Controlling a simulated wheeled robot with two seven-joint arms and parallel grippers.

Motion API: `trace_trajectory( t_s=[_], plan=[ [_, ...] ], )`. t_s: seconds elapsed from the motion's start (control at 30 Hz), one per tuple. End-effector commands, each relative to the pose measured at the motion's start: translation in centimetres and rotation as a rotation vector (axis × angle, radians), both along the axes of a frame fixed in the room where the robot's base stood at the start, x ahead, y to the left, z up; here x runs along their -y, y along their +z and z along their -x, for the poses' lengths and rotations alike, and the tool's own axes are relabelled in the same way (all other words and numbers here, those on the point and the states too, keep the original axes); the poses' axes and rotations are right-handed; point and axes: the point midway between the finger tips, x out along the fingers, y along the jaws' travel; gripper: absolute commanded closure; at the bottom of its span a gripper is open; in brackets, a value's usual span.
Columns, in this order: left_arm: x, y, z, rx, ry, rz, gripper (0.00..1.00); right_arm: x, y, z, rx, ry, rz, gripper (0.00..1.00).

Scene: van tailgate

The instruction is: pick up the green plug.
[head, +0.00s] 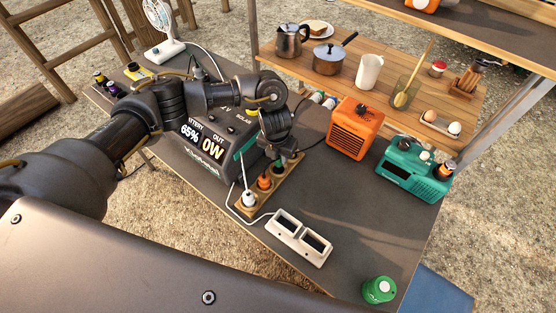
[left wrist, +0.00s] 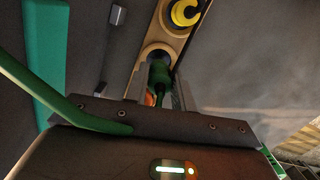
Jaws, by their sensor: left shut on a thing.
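A wooden power strip (head: 262,207) lies on the grey counter in front of the power station. A white plug (head: 249,199) and an orange plug (head: 264,182) stand in it. My left gripper (head: 281,160) is over the strip's far part, just beyond the orange plug. In the left wrist view, the green plug (left wrist: 160,74) is between my left fingers, which are shut on it. It overlaps a round socket of the strip (left wrist: 172,46); I cannot tell whether it is seated. A yellow plug (left wrist: 185,12) stands beyond it. My right gripper is not in view.
The power station (head: 206,140) stands close to the left of the gripper. An orange heater (head: 354,128) and a teal radio (head: 414,170) stand to the right. A white double-socket block (head: 299,238) and a green canister (head: 379,290) are nearer. The counter between them is clear.

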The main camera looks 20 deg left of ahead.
Motion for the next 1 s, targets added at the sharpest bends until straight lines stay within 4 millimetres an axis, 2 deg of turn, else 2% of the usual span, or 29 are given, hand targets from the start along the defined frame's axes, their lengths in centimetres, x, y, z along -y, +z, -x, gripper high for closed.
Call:
trace_trajectory(
  t_s=[0.07,0.2,0.3,0.6,0.8,1.0],
  plan=[
    [1.2,1.3,0.8,0.002,-0.01,0.004,0.97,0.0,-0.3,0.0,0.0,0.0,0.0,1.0],
    [3.0,4.6,2.3,0.006,-0.013,0.001,0.97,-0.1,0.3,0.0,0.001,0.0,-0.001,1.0],
    [4.5,6.2,3.6,0.003,-0.015,0.0,0.97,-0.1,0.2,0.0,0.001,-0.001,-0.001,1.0],
    [8.8,8.4,7.3,0.002,-0.008,0.0,0.97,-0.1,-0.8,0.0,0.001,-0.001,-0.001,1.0],
    [10.3,9.2,8.5,0.0,-0.005,0.001,0.97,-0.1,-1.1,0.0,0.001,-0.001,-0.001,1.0],
    [10.7,9.6,8.9,-0.001,-0.003,0.0,0.97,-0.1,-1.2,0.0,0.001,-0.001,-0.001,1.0]
  ],
)
